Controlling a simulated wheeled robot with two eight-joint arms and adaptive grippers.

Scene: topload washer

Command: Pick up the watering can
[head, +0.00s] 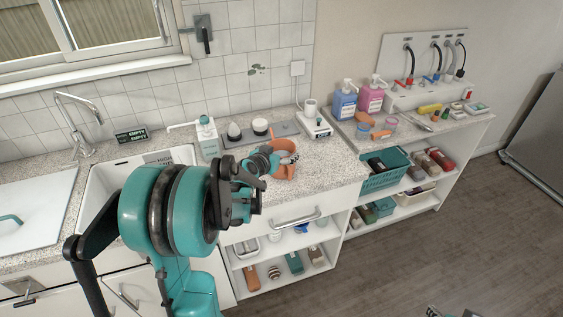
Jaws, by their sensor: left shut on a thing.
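The orange watering can (287,173) is at the right part of the speckled counter, near its front edge. My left gripper (284,159) is at the can and shut on it. The gripper and wrist cover part of the can, so I cannot tell exactly where the fingers hold it or whether the can is clear of the counter. A small grey piece of what looks like my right gripper (438,312) shows at the bottom edge; its fingers cannot be made out.
The sink (105,183) is at left. A shelf unit (448,124) with bottles and a teal basket (378,180) is at right.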

